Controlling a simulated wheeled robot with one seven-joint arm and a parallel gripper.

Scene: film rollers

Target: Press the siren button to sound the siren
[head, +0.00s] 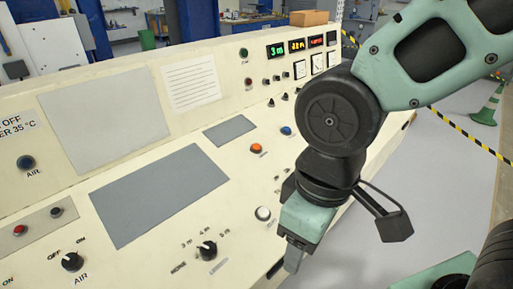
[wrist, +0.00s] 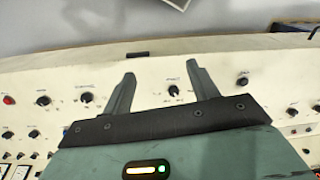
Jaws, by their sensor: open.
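The cream control panel (head: 130,180) carries several coloured buttons. An orange button (head: 257,148), a white button (head: 263,213) and a blue button (head: 286,131) are on its sloping face. My gripper (head: 293,262) hangs over the panel's right part, right of and below the white button. In the wrist view my gripper (wrist: 163,82) is open and empty, with a black knob (wrist: 174,91) visible between its fingers.
Black knobs (head: 207,249) and flat grey plates (head: 160,190) are on the panel. Lit displays (head: 297,46) and gauges stand at its far end. Grey floor (head: 440,190) lies to the right, with striped tape and a green cone (head: 488,105). The wrist view shows another red button (wrist: 9,100).

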